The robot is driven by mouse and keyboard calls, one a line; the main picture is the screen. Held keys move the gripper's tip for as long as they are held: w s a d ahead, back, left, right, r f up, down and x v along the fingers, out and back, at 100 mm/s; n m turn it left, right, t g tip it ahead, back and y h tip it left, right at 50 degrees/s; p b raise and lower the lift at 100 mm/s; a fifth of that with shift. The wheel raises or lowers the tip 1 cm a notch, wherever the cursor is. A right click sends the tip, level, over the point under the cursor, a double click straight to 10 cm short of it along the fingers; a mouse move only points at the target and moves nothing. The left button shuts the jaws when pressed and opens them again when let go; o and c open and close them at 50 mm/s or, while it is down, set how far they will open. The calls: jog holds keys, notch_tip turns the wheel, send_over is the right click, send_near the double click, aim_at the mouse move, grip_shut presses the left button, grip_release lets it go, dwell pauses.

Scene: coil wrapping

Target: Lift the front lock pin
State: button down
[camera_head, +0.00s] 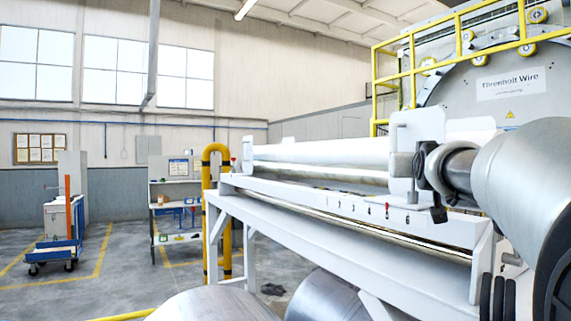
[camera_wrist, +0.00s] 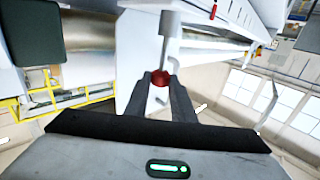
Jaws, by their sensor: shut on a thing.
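The front lock pin shows in the wrist view as a red ball knob (camera_wrist: 159,78) on a thin stem below a grey cylindrical housing (camera_wrist: 170,23). My gripper (camera_wrist: 160,80) has its two dark fingers closed on either side of the knob. In the head view, my gripper (camera_head: 424,163) is at the near end of the white machine, beside a short grey cylinder (camera_head: 401,165) on an upright white plate. The knob is hidden there by my gripper. How far the pin sits in its housing cannot be told.
A white beam with a numbered scale (camera_head: 350,207) runs along the machine frame, below a long roller (camera_head: 320,153). Large metal coils (camera_head: 330,296) lie under it. A yellow post (camera_head: 208,215) stands at the far end. Open floor and a blue cart (camera_head: 55,250) lie left.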

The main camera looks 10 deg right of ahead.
jog(key=shift+r+p, duration=0.6)
jog(key=shift+r, duration=0.95)
jog(key=c, duration=1.5)
grip_release()
jog(key=shift+f, duration=0.1)
